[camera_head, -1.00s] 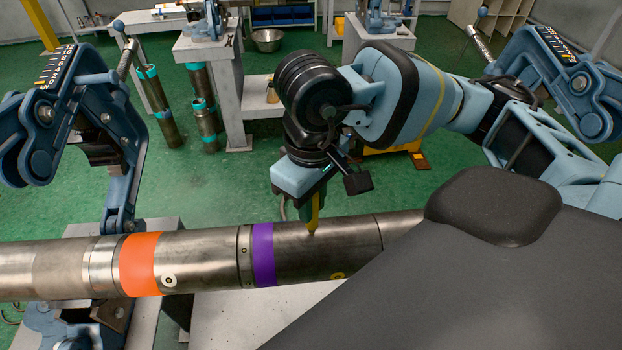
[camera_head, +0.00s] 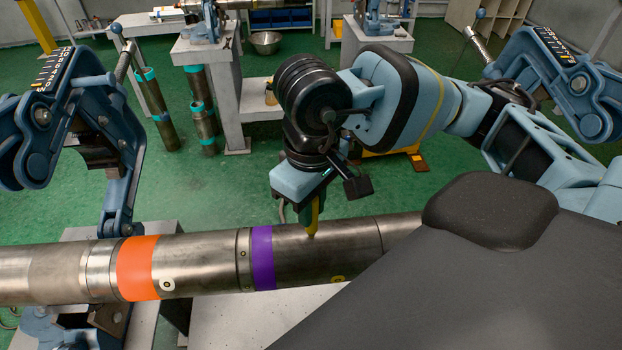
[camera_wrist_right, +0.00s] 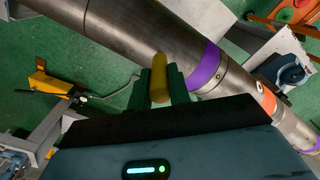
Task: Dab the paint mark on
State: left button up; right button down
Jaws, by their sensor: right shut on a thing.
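A long steel pipe (camera_head: 205,250) lies across the lower part of the head view, with an orange band (camera_head: 138,268) and a purple band (camera_head: 262,257). My right gripper (camera_head: 312,212) is above the pipe, right of the purple band, and shut on a yellow paint marker (camera_wrist_right: 159,78). The marker points down and its tip meets the pipe's upper side in the head view; I cannot tell whether it touches. In the right wrist view the green fingers (camera_wrist_right: 162,88) flank the marker, and the pipe (camera_wrist_right: 125,32) runs behind it. My left gripper is out of view.
Blue vises stand at left (camera_head: 90,140) and right (camera_head: 570,75). A small white ring mark (camera_head: 167,284) and a yellow one (camera_head: 338,279) are on the pipe. Upright pipes (camera_head: 200,110) and a workbench (camera_head: 225,85) stand behind. Green floor is open between.

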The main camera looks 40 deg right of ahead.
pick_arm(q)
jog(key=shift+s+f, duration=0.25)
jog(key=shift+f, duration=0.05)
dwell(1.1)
